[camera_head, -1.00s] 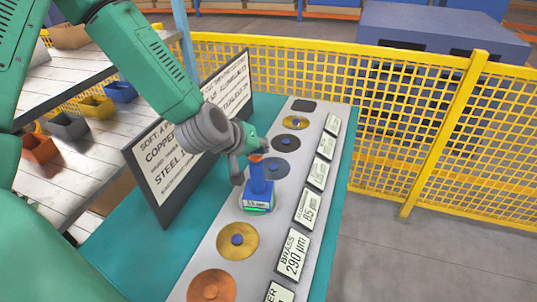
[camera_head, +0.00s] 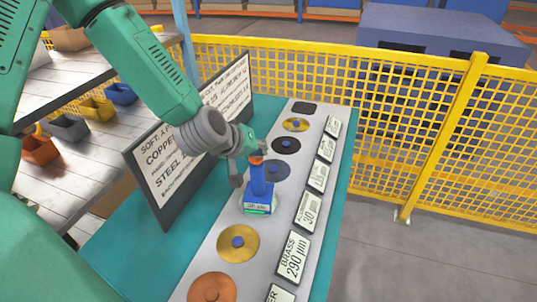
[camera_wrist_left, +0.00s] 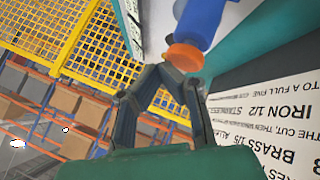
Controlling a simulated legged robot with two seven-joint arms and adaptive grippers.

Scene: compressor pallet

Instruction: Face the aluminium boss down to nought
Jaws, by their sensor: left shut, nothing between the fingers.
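A blue upright tool (camera_head: 261,185) with an orange cap (camera_head: 256,158) stands on a spot of the grey strip, over the disc beside the aluminium card (camera_head: 307,212). The boss under the tool is hidden. The card seems to read 30. My left gripper (camera_head: 248,162) is shut and empty, close beside the orange cap. In the left wrist view, the closed fingertips (camera_wrist_left: 160,76) are at the edge of the orange cap (camera_wrist_left: 184,57), overlapping it in the picture; I cannot tell if they touch. My right gripper is not in view.
A brass disc (camera_head: 238,243), a copper disc (camera_head: 212,288) and several other discs line the strip (camera_head: 210,260). The brass card (camera_head: 293,255) reads 290 µm. A dark-framed sign (camera_head: 190,150) stands left of the strip. A yellow mesh fence (camera_head: 400,130) runs behind.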

